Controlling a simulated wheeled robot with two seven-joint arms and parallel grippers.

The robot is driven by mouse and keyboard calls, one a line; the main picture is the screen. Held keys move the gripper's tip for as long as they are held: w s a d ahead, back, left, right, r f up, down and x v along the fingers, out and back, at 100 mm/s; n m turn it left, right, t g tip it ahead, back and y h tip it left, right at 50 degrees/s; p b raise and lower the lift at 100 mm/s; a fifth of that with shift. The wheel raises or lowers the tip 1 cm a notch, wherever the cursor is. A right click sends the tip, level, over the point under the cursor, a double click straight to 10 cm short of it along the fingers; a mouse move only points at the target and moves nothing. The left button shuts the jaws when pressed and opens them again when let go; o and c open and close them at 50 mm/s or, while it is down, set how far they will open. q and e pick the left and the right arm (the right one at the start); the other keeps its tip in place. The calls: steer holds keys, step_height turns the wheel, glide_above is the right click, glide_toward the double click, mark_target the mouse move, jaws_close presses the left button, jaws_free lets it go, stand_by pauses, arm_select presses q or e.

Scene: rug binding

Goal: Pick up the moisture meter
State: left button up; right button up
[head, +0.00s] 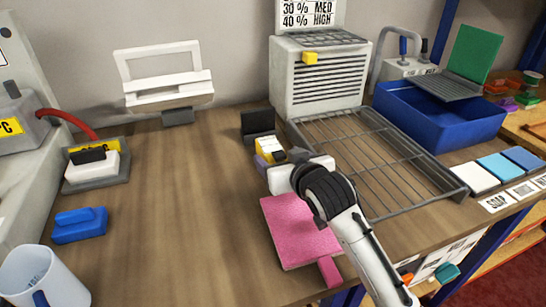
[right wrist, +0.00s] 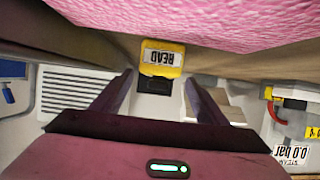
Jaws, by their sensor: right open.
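The moisture meter, a small yellow block with a white "READ" label (right wrist: 162,57) and a dark lower part, is ahead of my right gripper in the right wrist view, in line with the gap between its fingers. In the head view, a yellow piece (head: 268,145) that appears to be the meter shows just past the right gripper (head: 282,160), partly hidden by it. The right gripper is open, with nothing between its fingers (right wrist: 157,98). I cannot tell whether a fingertip touches the meter. My left gripper is in neither view.
A pink rug piece (head: 300,232) lies close in front of the right gripper. A wire rack (head: 385,165) is to its right, a black stand (head: 258,125) behind. A blue bin (head: 440,115) is at right. The wooden bench (head: 180,220) is clear left of centre.

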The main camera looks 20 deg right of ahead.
steer(key=x, duration=0.4)
steer(key=shift+w+d, duration=0.1)
steer(key=shift+w, duration=0.2)
steer(key=shift+r, duration=0.15)
steer(key=c, duration=1.3)
